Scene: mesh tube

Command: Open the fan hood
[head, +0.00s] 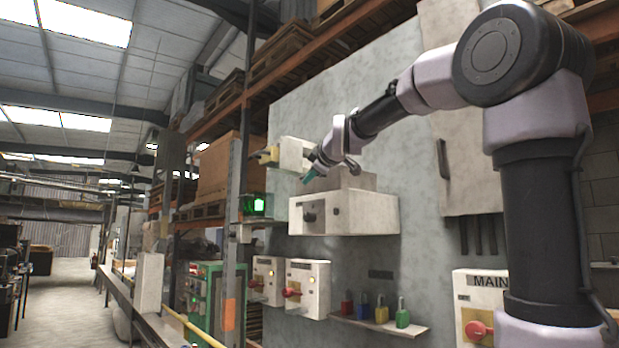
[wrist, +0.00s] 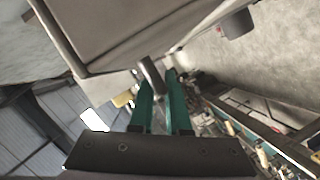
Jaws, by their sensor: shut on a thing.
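A pale box unit (head: 352,213), which looks like the fan hood, is mounted on the grey panel, with a greyish raised part (head: 350,181) on top. My gripper (head: 309,178) is at the left edge of this raised part. In the wrist view, my teal fingers (wrist: 158,82) are shut around a short grey bar (wrist: 151,74) at the edge of a large pale housing (wrist: 115,35). The bar's far end and exact joint to the housing are hard to make out. I cannot tell how far the hood is raised.
A smaller pale box (head: 294,154) is close behind my gripper. A dark knob (head: 310,217) sticks out of the unit's front. Below are switch boxes (head: 307,285) and a shelf with coloured padlocks (head: 381,311). Open aisle floor (head: 70,290) lies far left.

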